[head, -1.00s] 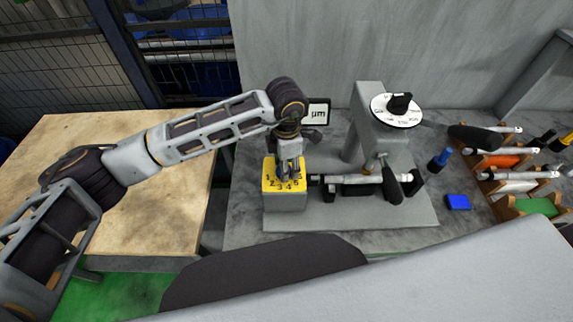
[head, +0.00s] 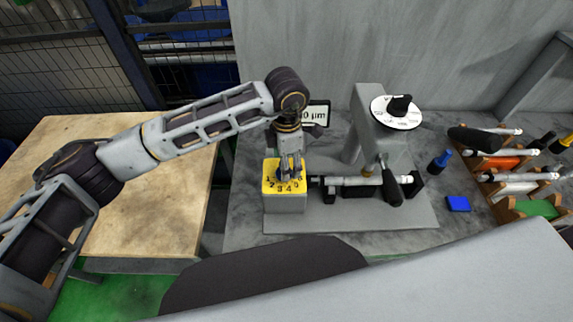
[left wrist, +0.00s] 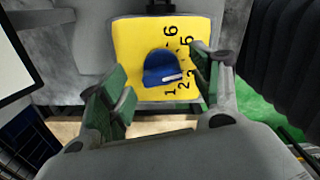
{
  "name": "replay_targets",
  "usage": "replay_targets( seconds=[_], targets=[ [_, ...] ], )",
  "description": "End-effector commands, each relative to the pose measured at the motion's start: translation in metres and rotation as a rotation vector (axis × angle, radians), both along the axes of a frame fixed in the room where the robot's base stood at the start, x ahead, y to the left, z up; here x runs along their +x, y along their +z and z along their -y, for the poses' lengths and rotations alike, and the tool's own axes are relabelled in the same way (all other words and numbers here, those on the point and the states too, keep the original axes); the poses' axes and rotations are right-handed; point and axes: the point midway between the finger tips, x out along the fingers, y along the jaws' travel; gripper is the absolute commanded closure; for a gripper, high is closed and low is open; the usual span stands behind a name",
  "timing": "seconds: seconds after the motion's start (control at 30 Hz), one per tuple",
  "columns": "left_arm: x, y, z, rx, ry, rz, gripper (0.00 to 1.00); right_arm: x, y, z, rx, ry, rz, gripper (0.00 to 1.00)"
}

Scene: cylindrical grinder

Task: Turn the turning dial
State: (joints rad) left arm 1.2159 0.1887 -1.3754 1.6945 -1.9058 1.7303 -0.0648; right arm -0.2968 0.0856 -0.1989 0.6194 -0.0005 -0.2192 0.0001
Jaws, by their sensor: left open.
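The turning dial is a blue knob (left wrist: 160,66) with a pale pointer mark, on a yellow numbered face (left wrist: 125,40). In the head view the yellow face (head: 272,187) tops a grey box left of the grinder, and the knob is mostly hidden by my fingers. My left gripper (head: 291,166) points down over the knob. Its green-padded fingers (left wrist: 165,82) are open, on either side of the knob in the wrist view; I cannot tell whether they touch it. My right gripper is not in view.
A display reading "µm" (head: 318,114) stands behind my wrist. The grinder's grey column (head: 372,130) carries a black knob on a white disc (head: 397,112). A horizontal cylindrical part (head: 365,181) sits right of the box. A blue block (head: 458,203) and racks of parts (head: 510,180) lie farther right.

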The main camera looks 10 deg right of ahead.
Motion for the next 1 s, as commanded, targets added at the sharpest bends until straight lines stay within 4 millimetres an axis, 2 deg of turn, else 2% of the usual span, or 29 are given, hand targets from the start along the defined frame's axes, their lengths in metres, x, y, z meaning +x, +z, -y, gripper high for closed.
replay_targets(
  seconds=[0.5, 0.73, 1.0],
  targets=[
    [0.001, 0.075, 0.000, 0.000, 0.000, 0.003, 0.36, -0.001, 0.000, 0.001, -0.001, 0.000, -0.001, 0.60],
    [0.000, 0.092, 0.000, 0.000, 0.001, 0.001, 0.36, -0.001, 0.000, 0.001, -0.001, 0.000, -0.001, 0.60],
    [0.000, 0.095, 0.000, 0.001, 0.001, 0.000, 0.36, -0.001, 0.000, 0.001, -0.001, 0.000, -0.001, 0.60]
  ],
)
